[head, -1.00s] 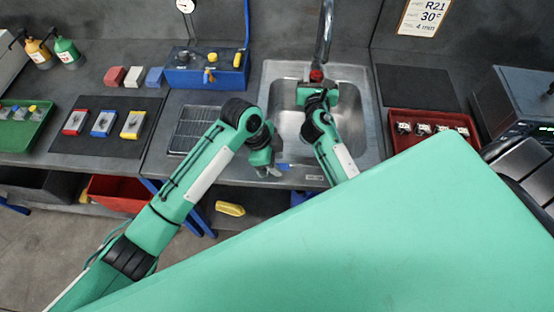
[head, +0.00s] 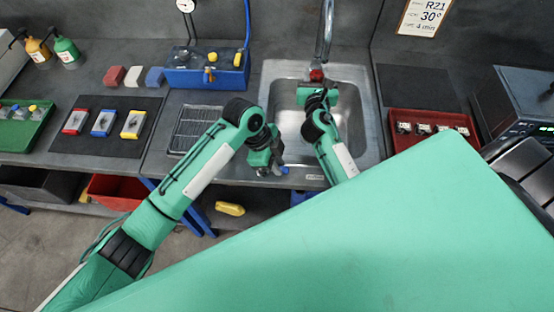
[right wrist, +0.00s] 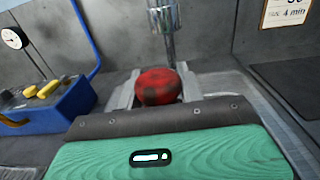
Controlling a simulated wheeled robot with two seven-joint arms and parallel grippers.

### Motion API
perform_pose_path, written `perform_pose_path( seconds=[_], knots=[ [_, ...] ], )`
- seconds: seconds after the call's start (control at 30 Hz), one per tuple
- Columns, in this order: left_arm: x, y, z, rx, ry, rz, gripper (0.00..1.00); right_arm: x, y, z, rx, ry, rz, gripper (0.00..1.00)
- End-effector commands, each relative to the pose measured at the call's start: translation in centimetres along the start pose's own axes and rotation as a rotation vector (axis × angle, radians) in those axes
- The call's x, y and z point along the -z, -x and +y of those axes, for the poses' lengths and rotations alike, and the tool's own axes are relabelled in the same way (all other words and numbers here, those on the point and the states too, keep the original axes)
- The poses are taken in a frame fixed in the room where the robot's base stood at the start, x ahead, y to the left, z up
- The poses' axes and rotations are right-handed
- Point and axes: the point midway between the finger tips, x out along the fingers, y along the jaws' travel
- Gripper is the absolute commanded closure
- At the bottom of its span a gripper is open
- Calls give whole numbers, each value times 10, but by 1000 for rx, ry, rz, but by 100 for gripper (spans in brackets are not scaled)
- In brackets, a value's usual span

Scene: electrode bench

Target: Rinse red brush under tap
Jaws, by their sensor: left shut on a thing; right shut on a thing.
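The red brush (right wrist: 158,86) is in the jaws of my right gripper (right wrist: 155,88), directly below the tap (right wrist: 164,18) in the right wrist view. In the head view the red brush (head: 316,75) shows as a small red patch under the tap (head: 325,35), over the sink basin (head: 290,125). My right gripper is shut on it. My left gripper (head: 281,165) is at the sink's front edge, shut on a small blue part (head: 284,170), perhaps a lever; the fingers partly hide it. I cannot tell whether water is running.
A wire rack (head: 190,130) is left of the basin, and a blue box (head: 205,72) stands behind it. A red tray (head: 432,142) with several small parts is on the right. My own green body covers the lower right of the head view.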

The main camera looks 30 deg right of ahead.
Motion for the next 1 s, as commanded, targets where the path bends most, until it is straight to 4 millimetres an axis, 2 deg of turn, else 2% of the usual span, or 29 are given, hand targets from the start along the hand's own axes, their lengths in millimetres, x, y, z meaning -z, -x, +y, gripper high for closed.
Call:
perform_pose_path(
  seconds=[0.2,0.5,0.53,0.6,0.63,0.87,1.0],
  knots=[
    [0,1,5,-48,-120,1,100,0,0,0,0,0,0,86],
    [0,1,5,-50,-126,2,100,0,0,0,0,0,0,86],
    [0,1,5,-50,-126,2,78,0,0,0,0,0,0,86],
    [0,1,5,-50,-126,1,64,0,0,0,0,0,0,86],
    [0,1,5,-50,-126,1,62,0,0,0,0,0,0,86],
    [0,1,5,-51,-125,1,62,0,0,0,0,0,0,86],
    [0,8,4,-49,-126,0,62,0,0,0,0,0,0,86]
  ],
)
